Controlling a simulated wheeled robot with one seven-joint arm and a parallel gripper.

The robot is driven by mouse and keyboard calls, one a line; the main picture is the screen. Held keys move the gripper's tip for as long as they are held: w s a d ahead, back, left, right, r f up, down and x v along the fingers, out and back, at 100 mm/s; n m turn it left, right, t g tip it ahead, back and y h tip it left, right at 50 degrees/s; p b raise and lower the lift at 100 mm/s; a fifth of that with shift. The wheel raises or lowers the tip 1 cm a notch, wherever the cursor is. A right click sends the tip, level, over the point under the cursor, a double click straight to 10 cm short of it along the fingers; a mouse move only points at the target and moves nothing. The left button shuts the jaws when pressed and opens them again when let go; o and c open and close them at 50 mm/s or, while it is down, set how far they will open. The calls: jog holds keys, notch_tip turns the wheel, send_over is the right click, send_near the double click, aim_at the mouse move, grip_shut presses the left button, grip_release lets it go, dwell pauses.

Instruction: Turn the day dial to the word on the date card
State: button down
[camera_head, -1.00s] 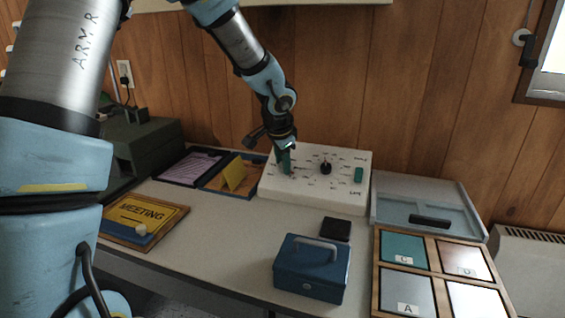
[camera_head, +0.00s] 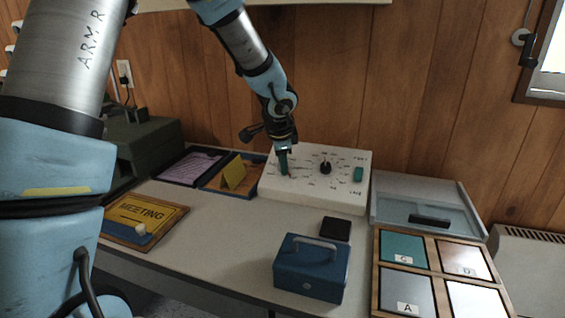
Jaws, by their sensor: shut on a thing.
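The white dial panel (camera_head: 315,200) stands at the back of the counter against the wood wall. A black knob (camera_head: 325,168) with a red mark sits on its right half, ringed by small words too small to read. My gripper (camera_head: 284,170) is at the panel's left half, pointing down, shut on the left dial knob, which its fingers mostly hide. A folded yellow card (camera_head: 234,175) stands on a blue tray left of the panel; it may be the date card, but I cannot read any word on it. A green button (camera_head: 358,175) is at the panel's right.
A blue cash box (camera_head: 308,275) and a small black pad (camera_head: 335,228) are in front of the panel. A yellow MEETING board (camera_head: 143,216) lies front left. A grey lidded tray (camera_head: 428,195) and lettered tiles (camera_head: 407,293) are at right. Mid-counter is clear.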

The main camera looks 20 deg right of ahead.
jog(key=c, duration=0.5)
grip_release()
jog(key=p+v, duration=0.2)
jog(key=v, duration=0.8)
jog(key=shift+s+a+r, duration=0.1)
jog(key=shift+r, duration=0.25)
